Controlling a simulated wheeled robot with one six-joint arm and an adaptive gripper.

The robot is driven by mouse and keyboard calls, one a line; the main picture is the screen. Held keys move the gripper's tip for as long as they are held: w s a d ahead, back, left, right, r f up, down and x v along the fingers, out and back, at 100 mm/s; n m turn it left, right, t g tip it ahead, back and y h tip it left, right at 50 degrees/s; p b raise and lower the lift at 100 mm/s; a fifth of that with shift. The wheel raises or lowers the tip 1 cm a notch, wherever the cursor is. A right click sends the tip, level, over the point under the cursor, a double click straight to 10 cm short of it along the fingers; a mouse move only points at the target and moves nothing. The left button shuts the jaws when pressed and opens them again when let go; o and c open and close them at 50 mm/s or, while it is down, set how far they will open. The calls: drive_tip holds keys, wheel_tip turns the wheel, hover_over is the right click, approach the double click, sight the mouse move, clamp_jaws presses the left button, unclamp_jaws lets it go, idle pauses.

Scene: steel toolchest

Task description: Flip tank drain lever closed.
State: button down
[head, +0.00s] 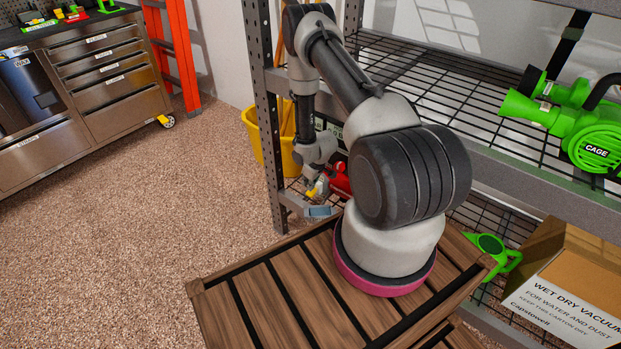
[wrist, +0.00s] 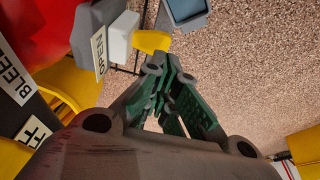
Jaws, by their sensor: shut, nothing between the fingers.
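In the wrist view a yellow lever tip (wrist: 152,41) sticks out from a pale grey valve body (wrist: 122,38). In the head view my gripper is small and partly hidden by my arm.
A blue-grey cup-like thing (wrist: 187,14) is close by, low on the shelf side. A tag (wrist: 12,75) starting with BLEE is at the left. A yellow bucket (head: 258,138) and the steel shelf post (head: 263,90) stand near my arm. Open speckled floor lies left.

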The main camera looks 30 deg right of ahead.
sight(307, 194)
drive_tip(key=shift+x, duration=1.5)
drive_tip(key=shift+s+a+f, duration=0.1)
drive_tip(key=shift+a+f, duration=0.1)
drive_tip(key=shift+f, duration=0.3)
drive_tip(key=shift+s+a+f, duration=0.1)
drive_tip(key=shift+a+f, duration=0.15)
drive_tip(key=shift+f, duration=0.25)
drive_tip(key=shift+r, duration=0.1)
